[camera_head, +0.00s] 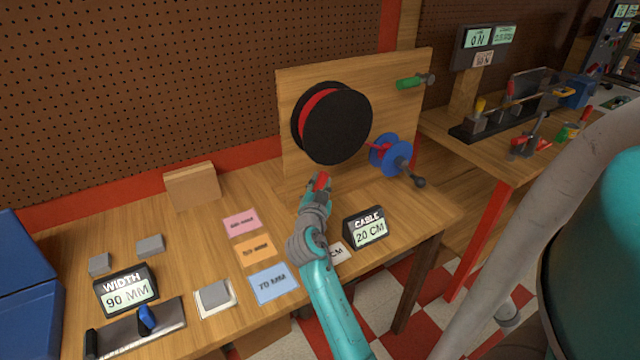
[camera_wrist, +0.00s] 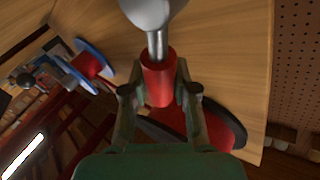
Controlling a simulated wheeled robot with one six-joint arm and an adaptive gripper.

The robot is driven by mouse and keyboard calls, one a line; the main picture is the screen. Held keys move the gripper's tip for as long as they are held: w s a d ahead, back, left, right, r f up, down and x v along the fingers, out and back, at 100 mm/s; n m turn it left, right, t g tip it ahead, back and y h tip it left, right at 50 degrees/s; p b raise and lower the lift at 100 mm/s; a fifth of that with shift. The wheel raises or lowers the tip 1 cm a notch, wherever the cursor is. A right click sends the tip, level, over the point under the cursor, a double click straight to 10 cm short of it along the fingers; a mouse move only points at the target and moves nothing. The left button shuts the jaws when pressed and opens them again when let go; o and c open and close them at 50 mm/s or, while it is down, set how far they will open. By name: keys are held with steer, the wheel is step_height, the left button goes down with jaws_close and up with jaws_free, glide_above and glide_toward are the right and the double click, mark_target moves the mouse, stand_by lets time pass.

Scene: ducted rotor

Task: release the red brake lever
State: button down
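The red brake lever (camera_wrist: 158,82) is a red cylindrical grip on a grey metal shaft with a round grey end. It fills the space between the two fingers of my gripper (camera_wrist: 159,92) in the wrist view. The fingers look closed against its sides. In the head view, the red grip (camera_head: 320,181) shows at the tip of my gripper (camera_head: 317,192), below the black-flanged reel (camera_head: 338,124) with a red core. My gripper hides the rest of the lever there.
A blue spool (camera_head: 391,155) with a dark crank knob (camera_head: 419,182) is close on the right. The upright wooden board (camera_head: 300,85) stands behind. A cable display (camera_head: 366,229) reads 20 CM near my arm. Coloured cards (camera_head: 255,249) lie to the left.

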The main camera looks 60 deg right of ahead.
steer(key=shift+d, duration=0.1)
stand_by(0.3)
steer(key=shift+s+d+f+m+g+y, duration=0.15)
steer(key=shift+s+d+f+m+y, duration=0.15)
steer(key=shift+m, duration=0.2)
steer(key=shift+s+d+f+m+g+y, duration=0.15)
steer(key=shift+d+m+y, duration=0.1)
steer(key=shift+m+y, duration=0.2)
steer(key=shift+s+d+f+m+y, duration=0.15)
steer(key=shift+d+f+m+y, duration=0.2)
steer(key=shift+f+m+y, duration=0.2)
steer(key=shift+s+d+f+m+y, duration=0.15)
steer(key=shift+d+f+m+y, duration=0.2)
steer(key=shift+m+y, duration=0.25)
steer(key=shift+s+d+f+m+y, duration=0.15)
steer(key=shift+f+m+y, duration=0.35)
steer(key=shift+f+y, duration=0.05)
steer(key=shift+s+d+f+m+y, duration=0.1)
steer(key=shift+f+m+y, duration=0.4)
steer(key=shift+y, duration=0.05)
steer(key=shift+f+m+t+y, duration=0.6)
steer(key=shift+f+t+y, duration=0.1)
steer(key=shift+f+y, duration=0.15)
steer(key=shift+f, duration=0.15)
steer(key=c, duration=0.9)
jaws_free()
steer(key=shift+d, duration=0.1)
